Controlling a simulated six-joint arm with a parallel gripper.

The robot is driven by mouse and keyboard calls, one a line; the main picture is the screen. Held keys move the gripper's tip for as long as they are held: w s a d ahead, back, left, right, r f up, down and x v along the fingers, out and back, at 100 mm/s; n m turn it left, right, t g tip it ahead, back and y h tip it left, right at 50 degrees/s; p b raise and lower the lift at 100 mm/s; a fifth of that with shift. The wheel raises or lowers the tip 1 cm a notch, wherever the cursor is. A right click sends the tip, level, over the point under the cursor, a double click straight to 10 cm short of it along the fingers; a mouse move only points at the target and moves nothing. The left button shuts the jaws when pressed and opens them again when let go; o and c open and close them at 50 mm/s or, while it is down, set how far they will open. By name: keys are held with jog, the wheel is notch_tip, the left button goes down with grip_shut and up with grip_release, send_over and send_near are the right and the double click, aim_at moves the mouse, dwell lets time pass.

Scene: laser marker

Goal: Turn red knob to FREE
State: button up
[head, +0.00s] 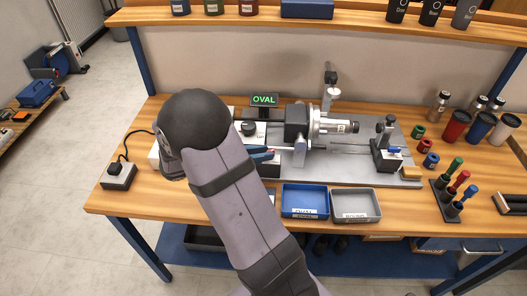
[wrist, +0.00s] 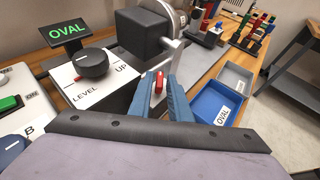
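The red knob (wrist: 158,82) shows in the wrist view as a small upright red grip on a pale base, below a grey lever. My gripper (wrist: 159,80) has its two blue fingers on either side of the knob, apart from each other. A narrow gap seems to show beside the knob, so the fingers look open around it. In the head view my gripper (head: 268,152) reaches to the front of the machine, and my arm hides much of that spot. I cannot read a FREE mark in either view.
A box with a black dial (wrist: 92,63), marked LEVEL and UP, stands left of my fingers. The OVAL display (head: 264,100) is behind it. A dark block (head: 297,122) and spindle stand close by. A blue tray (head: 304,201) and a grey tray (head: 355,205) lie in front.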

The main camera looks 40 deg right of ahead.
jog(key=shift+s+d+f, duration=0.1)
jog(key=shift+d+f, duration=0.1)
jog(key=shift+d, duration=0.25)
grip_shut()
jog(key=shift+g, duration=0.3)
jog(key=m+g+p, duration=0.1)
jog(key=m+g+y+p, duration=0.1)
jog(key=m+g, duration=0.1)
jog(key=shift+w+d, duration=0.1)
jog(key=shift+w, duration=0.25)
jog(key=shift+w+d+m+g+y+p, duration=0.1)
jog(key=shift+m+g+y+p, duration=0.1)
jog(key=shift+m+g+y, duration=0.7)
jog(key=shift+w+d+m+g+y+p, duration=0.15)
jog(key=shift+m+g+y, duration=0.35)
jog(key=shift+m+g, duration=0.65)
jog(key=shift+a+m, duration=0.1)
jog(key=shift+m, duration=0.15)
